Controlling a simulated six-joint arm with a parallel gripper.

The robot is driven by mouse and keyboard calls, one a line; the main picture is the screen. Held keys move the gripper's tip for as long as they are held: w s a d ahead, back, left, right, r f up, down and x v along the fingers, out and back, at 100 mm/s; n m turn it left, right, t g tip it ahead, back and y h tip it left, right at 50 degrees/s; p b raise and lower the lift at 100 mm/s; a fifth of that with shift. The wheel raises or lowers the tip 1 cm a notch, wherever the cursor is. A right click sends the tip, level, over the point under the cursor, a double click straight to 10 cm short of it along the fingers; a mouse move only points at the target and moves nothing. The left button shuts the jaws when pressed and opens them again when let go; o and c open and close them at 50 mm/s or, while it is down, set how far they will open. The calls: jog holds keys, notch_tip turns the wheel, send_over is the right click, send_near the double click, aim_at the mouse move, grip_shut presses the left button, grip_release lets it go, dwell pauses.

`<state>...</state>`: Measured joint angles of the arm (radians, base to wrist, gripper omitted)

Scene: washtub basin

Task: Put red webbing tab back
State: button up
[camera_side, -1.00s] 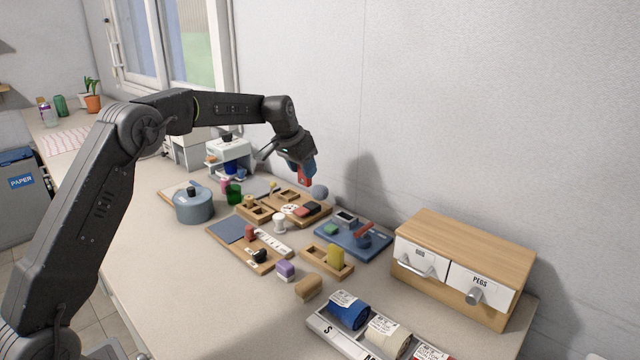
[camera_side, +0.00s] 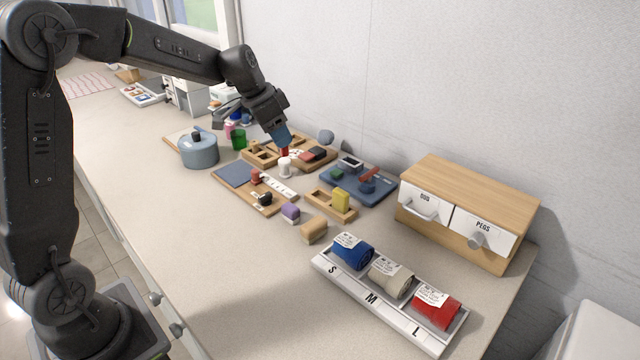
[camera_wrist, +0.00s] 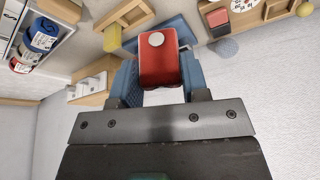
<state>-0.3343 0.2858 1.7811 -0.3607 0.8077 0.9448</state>
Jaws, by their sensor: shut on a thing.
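The red webbing tab (camera_wrist: 160,68) is held between the blue fingers of my gripper (camera_wrist: 158,85) in the wrist view. It has a pale round disc on its face near the far end. In the side view my gripper (camera_side: 283,148) points down, with the red tab (camera_side: 284,153) showing small below its fingers. The tab is just above a white spool-like piece (camera_side: 285,166); I cannot tell whether they touch.
Wooden trays (camera_side: 247,197) with small blocks and a blue tray (camera_side: 372,192) surround the gripper. A blue-grey pot (camera_side: 199,152) stands at left. A drawer cabinet (camera_side: 470,190) and a tray of rolls (camera_side: 325,262) are at right.

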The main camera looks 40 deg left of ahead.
jog(key=shift+w+d+f, duration=0.75)
jog(key=shift+d+f, duration=0.55)
jog(key=shift+f, duration=0.25)
jog(key=shift+w+d+f, duration=0.8)
jog(key=shift+d+f, duration=0.5)
jog(key=shift+f, duration=0.3)
jog(key=shift+w+d+f, duration=0.75)
jog(key=shift+d+f, duration=0.55)
jog(key=shift+f, duration=0.25)
jog(key=shift+f, duration=0.55)
jog(key=o, duration=0.7)
jog(key=shift+r, duration=0.1)
